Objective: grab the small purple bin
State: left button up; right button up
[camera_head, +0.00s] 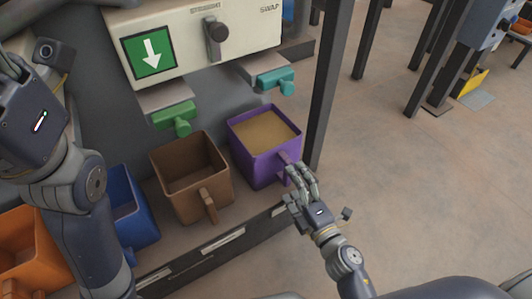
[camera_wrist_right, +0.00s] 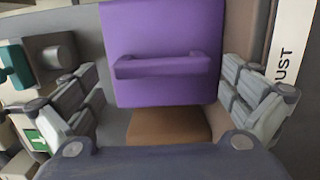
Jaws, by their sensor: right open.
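The small purple bin (camera_head: 252,165) sits at the right end of the row under the machine, filled with tan, grainy material. Its handle (camera_head: 289,168) sticks out at the front. My right gripper (camera_head: 299,182) is at this handle, with its fingers apart. In the right wrist view the purple bin (camera_wrist_right: 165,30) fills the upper middle. Its bar handle (camera_wrist_right: 165,66) lies between the open fingers, with no clear contact. My left gripper (camera_head: 10,65) is at the left edge, mostly cut off; its fingers cannot be made out.
An empty brown bin (camera_head: 205,180) stands left of the purple one, then a blue bin (camera_head: 140,222) and an orange bin (camera_head: 25,250). Green (camera_head: 174,117) and teal (camera_head: 275,81) spouts hang above. A dark post (camera_head: 323,90) stands right of the bin. Open floor lies right.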

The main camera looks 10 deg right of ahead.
aim_at(284, 172)
jog(key=shift+x, duration=2)
jog(key=shift+f, duration=0.1)
jog(key=c, duration=1.2)
jog(key=shift+r, duration=0.2)
